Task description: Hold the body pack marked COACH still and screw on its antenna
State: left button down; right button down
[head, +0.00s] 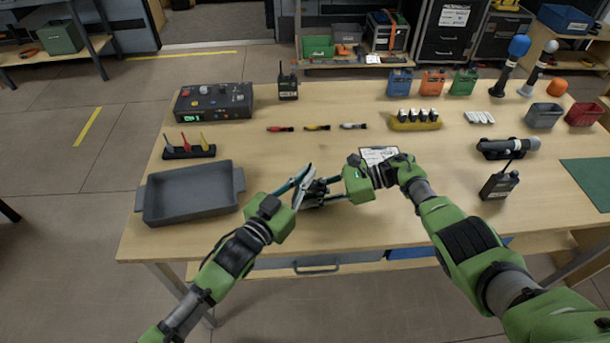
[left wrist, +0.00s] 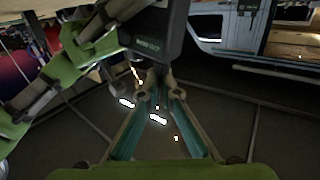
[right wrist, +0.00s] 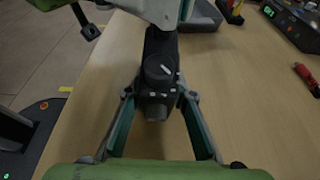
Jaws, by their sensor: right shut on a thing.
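A dark body pack (head: 318,190) is held above the front of the table between my two hands. My right gripper (right wrist: 159,95) is shut on it, with one finger on each side; a round knob shows on its near end. In the left wrist view the pack (left wrist: 158,38) has a small greenish label that I cannot read as COACH. My left gripper (left wrist: 157,90) has its fingertips close together just below the pack; I cannot tell whether they touch anything. In the head view the left gripper (head: 307,176) meets the pack from the left. No separate antenna is distinguishable at the pack.
A grey tray (head: 190,218) stands at the left front. Two other packs with antennas stand at the back (head: 288,88) and at the right (head: 499,183).

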pick_arm(q)
jog(key=c, duration=2.2)
grip_release()
jog(key=shift+s+d+r, duration=0.25)
jog(key=shift+d+r, duration=0.3)
jog(key=shift+r, duration=0.05)
pick_arm(e)
jog(key=shift+s+a+f, duration=0.15)
jog(key=shift+s+a, duration=0.1)
jog(key=shift+a, duration=0.1)
pick_arm(q)
jog(key=shift+a+f, duration=0.2)
jog(key=shift+a, duration=0.1)
pick_arm(e)
jog(key=shift+d, duration=0.1)
jog(key=shift+d, duration=0.15)
jog(key=c, duration=1.7)
grip_release()
jog(key=shift+w, duration=0.1)
pick_arm(q)
jog(key=v, duration=1.1)
jog(key=shift+s+a, duration=0.2)
jog(key=shift+s, duration=0.05)
pick_arm(e)
jog(key=shift+o, duration=0.3)
